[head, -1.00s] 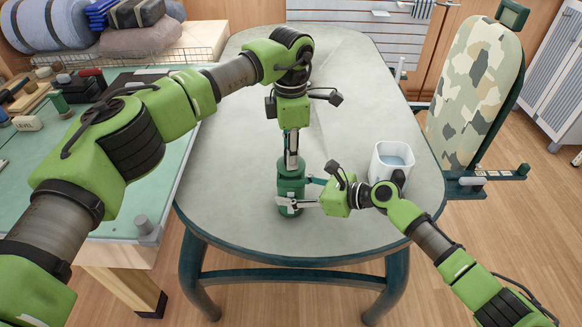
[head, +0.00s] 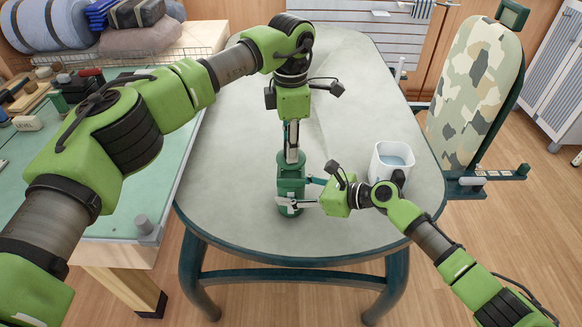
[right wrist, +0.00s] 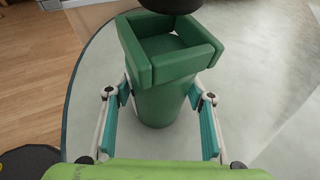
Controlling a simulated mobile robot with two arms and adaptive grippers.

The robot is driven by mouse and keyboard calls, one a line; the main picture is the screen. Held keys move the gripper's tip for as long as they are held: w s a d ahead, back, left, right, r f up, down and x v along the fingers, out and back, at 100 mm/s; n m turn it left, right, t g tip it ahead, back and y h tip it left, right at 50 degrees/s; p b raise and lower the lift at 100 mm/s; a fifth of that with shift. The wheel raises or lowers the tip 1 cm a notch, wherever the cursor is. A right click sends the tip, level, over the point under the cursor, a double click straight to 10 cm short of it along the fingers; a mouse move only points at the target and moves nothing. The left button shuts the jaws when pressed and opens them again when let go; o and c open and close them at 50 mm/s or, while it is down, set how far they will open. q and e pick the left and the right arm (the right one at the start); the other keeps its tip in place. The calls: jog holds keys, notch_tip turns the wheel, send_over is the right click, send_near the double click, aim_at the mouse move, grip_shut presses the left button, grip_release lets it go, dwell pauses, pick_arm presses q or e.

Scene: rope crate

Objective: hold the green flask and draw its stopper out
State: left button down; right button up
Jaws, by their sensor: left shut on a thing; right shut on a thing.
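The green flask (head: 290,203) stands upright near the table's front edge. My right gripper (head: 293,192) comes in from the right and is shut around its body. In the right wrist view the flask's round body (right wrist: 162,105) is between the two teal finger pads, below a square green collar (right wrist: 172,72). My left gripper (head: 291,157) points straight down from above, shut at the flask's green top. A dark round part (right wrist: 168,5) hangs over the collar; I cannot tell whether it is stopper or gripper. The stopper is mostly hidden, and its seating in the neck is unclear.
A white cup (head: 391,162) stands right of the flask, close to my right wrist. The grey table (head: 240,205) is otherwise largely clear. A green-topped workbench (head: 165,185) with tools is at the left, and a camouflage-patterned board (head: 478,90) is at the right.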

pick_arm(q)
jog(key=shift+r, duration=0.1)
pick_arm(e)
jog(key=shift+f, duration=0.2)
pick_arm(q)
jog(key=shift+r, duration=4.2)
pick_arm(e)
jog(key=o, duration=1.4)
pick_arm(q)
jog(key=shift+f, duration=0.1)
pick_arm(e)
jog(key=shift+o, duration=0.2)
jog(key=shift+d+r, duration=0.1)
jog(key=shift+r, duration=0.05)
jog(key=v, duration=1.1)
jog(key=shift+s+d, duration=0.25)
jog(key=shift+d, duration=0.1)
